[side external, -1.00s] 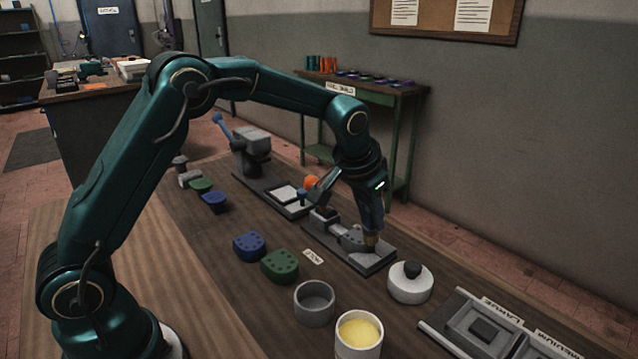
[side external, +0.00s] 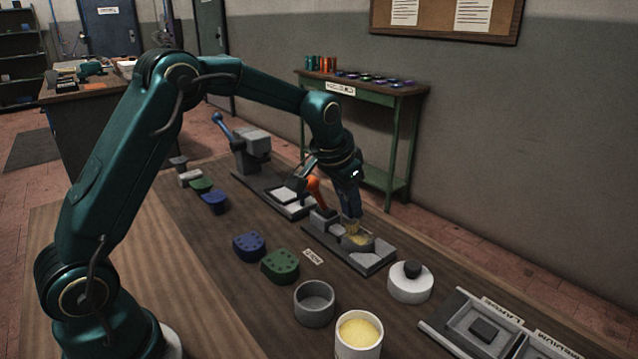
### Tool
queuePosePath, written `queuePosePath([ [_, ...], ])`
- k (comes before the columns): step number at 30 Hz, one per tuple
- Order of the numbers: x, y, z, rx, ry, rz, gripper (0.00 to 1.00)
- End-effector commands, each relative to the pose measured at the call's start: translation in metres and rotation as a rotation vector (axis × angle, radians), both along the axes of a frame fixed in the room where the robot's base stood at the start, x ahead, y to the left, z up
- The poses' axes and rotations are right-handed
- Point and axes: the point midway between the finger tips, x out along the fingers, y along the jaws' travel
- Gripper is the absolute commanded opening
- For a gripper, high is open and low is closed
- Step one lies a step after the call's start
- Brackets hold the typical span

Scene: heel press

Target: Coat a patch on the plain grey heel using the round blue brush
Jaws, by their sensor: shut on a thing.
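The plain grey heel (side external: 350,243) sits in the grey fixture (side external: 378,266) on the bench. A yellowish patch shows on its top. My gripper (side external: 349,207) is over the heel, shut on a brush (side external: 353,228) that points down. The brush's pale bristle end is at the top of the heel and seems to touch it. Its handle is mostly hidden by the jaws, so its shape and colour are hard to tell. An open white pot of yellow paste (side external: 359,334) stands at the near edge of the view.
An orange lever (side external: 316,190) stands close left of my gripper. A grey cup (side external: 314,303), a white pot with a black knob (side external: 410,283), and blue (side external: 249,246) and green (side external: 280,266) heels stand around the fixture. Labelled trays (side external: 485,328) lie at right.

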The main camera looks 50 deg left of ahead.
Motion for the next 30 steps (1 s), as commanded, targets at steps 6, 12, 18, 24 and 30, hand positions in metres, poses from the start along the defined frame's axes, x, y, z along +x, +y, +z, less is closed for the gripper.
queuePosePath([
  [6, -0.001, 0.013, -0.001, 0.000, 0.005, 0.002, 0.00],
  [12, 0.000, 0.010, 0.001, 0.000, 0.002, -0.001, 0.00],
  [18, 0.000, -0.006, 0.003, 0.001, 0.000, -0.004, 0.00],
  [24, 0.000, -0.019, 0.003, 0.000, 0.001, -0.002, 0.00],
  [30, 0.000, -0.025, 0.004, 0.000, 0.000, -0.002, 0.00],
])
